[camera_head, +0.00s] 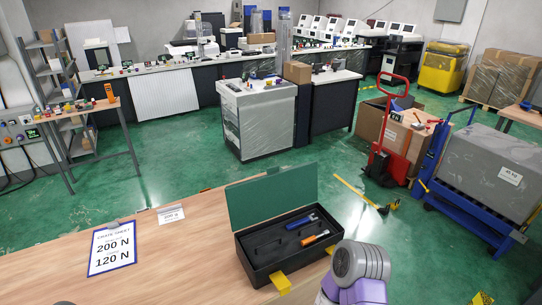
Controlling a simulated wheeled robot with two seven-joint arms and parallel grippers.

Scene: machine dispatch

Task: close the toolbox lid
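The toolbox (258,266) is a black box standing on the wooden table. Its green lid (272,196) is open and stands up along the far side. Inside lie a tool with a blue part (302,222) and one with an orange part (314,238). Two yellow latches show at the near side, one at the front (281,283) and one by my arm (330,249). A grey and purple link of my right arm is just right of the toolbox, covering part of the table's edge. Neither gripper's fingers can be seen.
The wooden table (190,250) is clear left of the toolbox except for a crate sheet (112,248) and a small label (171,214). Beyond its far edge is green floor (180,170). A red hand truck (388,125) and a blue cart with a grey crate (490,170) stand at right.

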